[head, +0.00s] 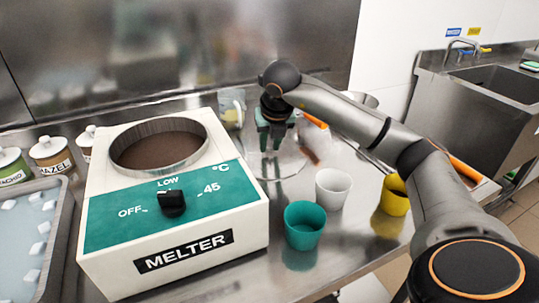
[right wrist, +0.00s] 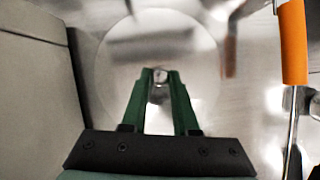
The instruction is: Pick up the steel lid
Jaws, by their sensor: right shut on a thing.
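The round steel lid (head: 291,166) is beside the melter, over the steel counter. In the right wrist view its pale disc (right wrist: 120,62) fills the middle, with a small knob at its centre. My right gripper (head: 274,145) reaches down from above with green fingers. In the right wrist view its fingertips (right wrist: 160,76) are closed on the knob. I cannot tell whether the lid touches the counter. My left gripper is in neither view.
The white and green melter (head: 180,262) stands left, its round well open. Green (head: 305,228), white (head: 332,190) and yellow (head: 394,196) cups stand in front of the lid. An orange-handled tool (right wrist: 292,45) lies to the right. A steel wall is behind.

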